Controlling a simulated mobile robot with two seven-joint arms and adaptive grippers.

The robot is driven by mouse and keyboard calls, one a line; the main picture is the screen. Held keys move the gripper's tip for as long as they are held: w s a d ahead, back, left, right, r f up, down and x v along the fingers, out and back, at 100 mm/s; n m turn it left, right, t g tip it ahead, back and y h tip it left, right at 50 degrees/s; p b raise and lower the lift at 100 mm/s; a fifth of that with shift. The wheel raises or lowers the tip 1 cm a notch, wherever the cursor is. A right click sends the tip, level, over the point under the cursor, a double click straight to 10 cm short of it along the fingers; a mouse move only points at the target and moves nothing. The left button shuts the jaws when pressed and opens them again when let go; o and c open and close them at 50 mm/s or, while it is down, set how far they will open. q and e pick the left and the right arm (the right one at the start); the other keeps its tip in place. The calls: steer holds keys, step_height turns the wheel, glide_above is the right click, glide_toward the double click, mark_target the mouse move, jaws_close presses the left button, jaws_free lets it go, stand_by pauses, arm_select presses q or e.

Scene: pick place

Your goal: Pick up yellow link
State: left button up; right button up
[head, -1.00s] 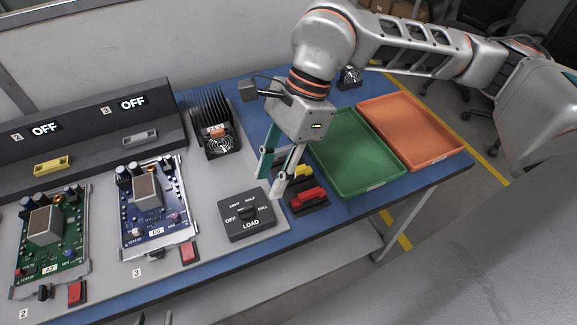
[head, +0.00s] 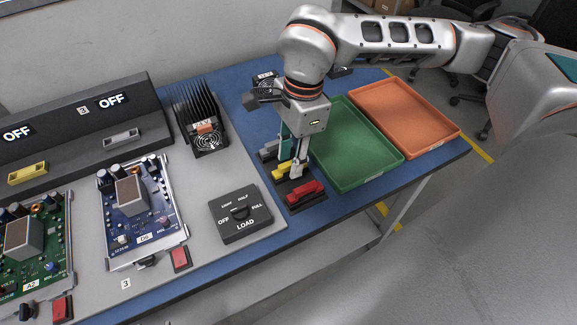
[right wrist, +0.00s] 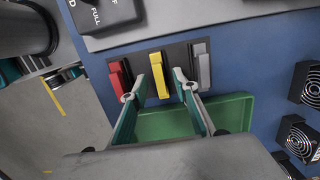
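The yellow link (head: 281,173) sits in a dark holder between a red link (head: 305,191) and a grey link (head: 268,151). In the right wrist view the yellow link (right wrist: 158,74) stands in the middle of the holder, red link (right wrist: 118,77) to its left and grey link (right wrist: 202,68) to its right. My right gripper (head: 290,160) points down over the holder. In the wrist view its open fingers (right wrist: 158,79) lie on either side of the yellow link, with gaps visible. Contact cannot be told. My left gripper is not in view.
A green tray (head: 376,171) and an orange tray (head: 452,140) stand right of the holder. A LOAD switch box (head: 240,214) stands left of it. A finned heat sink (head: 203,118) and circuit boards lie farther left. Another yellow link (head: 28,173) sits in the back panel.

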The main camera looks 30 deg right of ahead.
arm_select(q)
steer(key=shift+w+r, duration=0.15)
arm_select(e)
steer(key=shift+f, duration=0.25)
jaws_close()
